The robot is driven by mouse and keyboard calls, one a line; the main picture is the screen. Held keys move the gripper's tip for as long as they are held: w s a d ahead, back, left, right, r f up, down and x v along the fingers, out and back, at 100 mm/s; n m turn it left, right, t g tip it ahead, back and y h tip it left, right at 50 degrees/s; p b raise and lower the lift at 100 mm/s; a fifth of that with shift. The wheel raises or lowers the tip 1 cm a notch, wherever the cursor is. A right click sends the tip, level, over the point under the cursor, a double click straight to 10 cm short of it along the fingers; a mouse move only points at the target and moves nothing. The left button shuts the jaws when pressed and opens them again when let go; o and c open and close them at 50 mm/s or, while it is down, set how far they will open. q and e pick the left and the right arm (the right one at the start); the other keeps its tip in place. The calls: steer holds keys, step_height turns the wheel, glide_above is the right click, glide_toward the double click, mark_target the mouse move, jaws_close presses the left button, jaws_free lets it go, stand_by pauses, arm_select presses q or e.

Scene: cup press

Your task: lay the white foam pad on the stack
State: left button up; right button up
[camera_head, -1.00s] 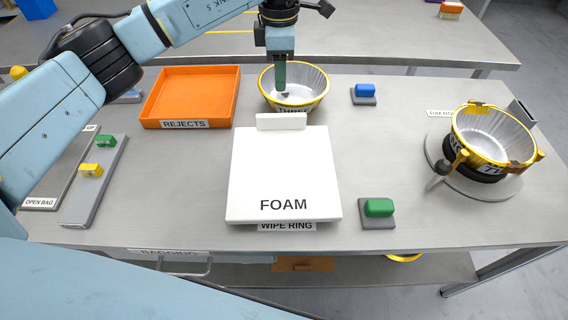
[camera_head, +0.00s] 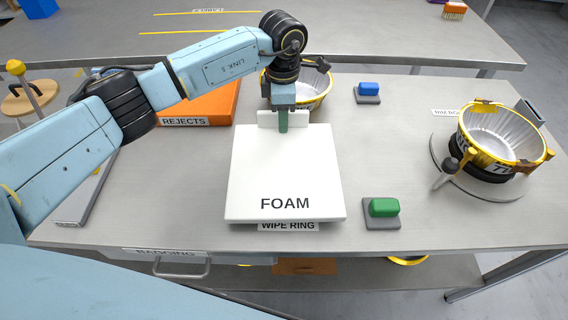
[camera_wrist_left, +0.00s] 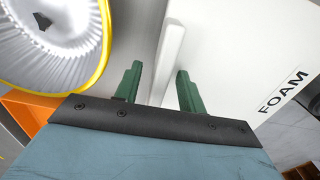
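The white foam pad (camera_head: 285,175), marked FOAM, lies flat on the grey table in the middle, with a raised white grip (camera_head: 267,118) along its far edge. My left gripper (camera_head: 283,128) is at this grip. In the left wrist view its green fingers (camera_wrist_left: 159,78) are apart, one on each side of the grip (camera_wrist_left: 168,55), with gaps visible. A silver yellow-rimmed bowl (camera_head: 318,98) stands behind, partly hidden by my wrist. Another silver bowl in a yellow ring (camera_head: 492,133) sits on a round base at right. I cannot tell which is the stack. My right gripper is not in view.
An orange REJECTS tray (camera_head: 205,105) stands at left, partly behind my left arm. A green button block (camera_head: 384,207) is right of the pad and a blue one (camera_head: 369,89) is farther back. The table between pad and right bowl is otherwise clear.

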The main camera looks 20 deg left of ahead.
arm_select(q)
jaws_close()
stand_by(0.3)
